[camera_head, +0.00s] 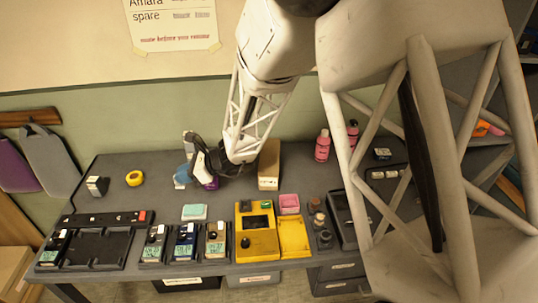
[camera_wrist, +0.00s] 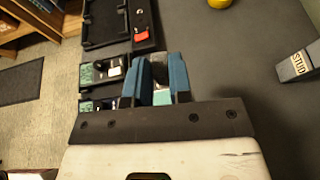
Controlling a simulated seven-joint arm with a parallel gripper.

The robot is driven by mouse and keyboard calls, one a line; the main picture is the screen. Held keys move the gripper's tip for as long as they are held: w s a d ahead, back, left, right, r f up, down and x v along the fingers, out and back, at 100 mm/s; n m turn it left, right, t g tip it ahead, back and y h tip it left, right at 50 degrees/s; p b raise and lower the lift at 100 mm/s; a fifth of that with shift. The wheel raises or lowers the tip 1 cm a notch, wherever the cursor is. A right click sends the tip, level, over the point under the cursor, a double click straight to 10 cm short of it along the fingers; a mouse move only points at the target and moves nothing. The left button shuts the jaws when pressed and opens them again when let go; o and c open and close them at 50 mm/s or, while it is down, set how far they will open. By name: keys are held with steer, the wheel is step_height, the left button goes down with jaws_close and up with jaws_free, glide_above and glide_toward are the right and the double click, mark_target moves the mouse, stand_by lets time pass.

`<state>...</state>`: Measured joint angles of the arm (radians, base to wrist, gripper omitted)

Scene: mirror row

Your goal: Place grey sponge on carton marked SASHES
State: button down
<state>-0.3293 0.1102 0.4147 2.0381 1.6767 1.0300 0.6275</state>
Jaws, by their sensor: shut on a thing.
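My gripper (camera_head: 188,165) hangs over the back middle of the desk in the head view. In the wrist view its two blue fingers (camera_wrist: 161,82) are shut on a grey block, which looks like the grey sponge (camera_wrist: 160,60). In the head view the arm and fingers mostly hide what is held. A tan carton (camera_head: 268,165) stands on the desk just right of my gripper. Its marking cannot be read, so I cannot tell whether it says SASHES.
A teal block (camera_head: 194,212) lies in front of my gripper. A row of meters (camera_head: 185,241), a yellow case (camera_head: 257,232) and a pink block (camera_head: 289,203) line the front. Pink bottles (camera_head: 322,146) stand right of the carton. A yellow tape roll (camera_head: 134,178) lies left.

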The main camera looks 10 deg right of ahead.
steer(key=d+r+m+t, duration=0.1)
steer(key=d+t, duration=0.1)
steer(key=d, duration=1.3)
steer(key=d+r+m+t+h, duration=0.1)
steer(key=d+r+m+t, duration=0.1)
steer(key=d, duration=1.4)
steer(key=shift+s+r+m, duration=0.2)
steer(key=shift+s+m, duration=0.05)
steer(key=shift+m, duration=0.05)
glide_above(275, 155)
steer(key=shift+w+f, duration=0.1)
steer(key=shift+f, duration=0.65)
steer(key=shift+f, duration=1.75)
steer(key=shift+f, duration=0.1)
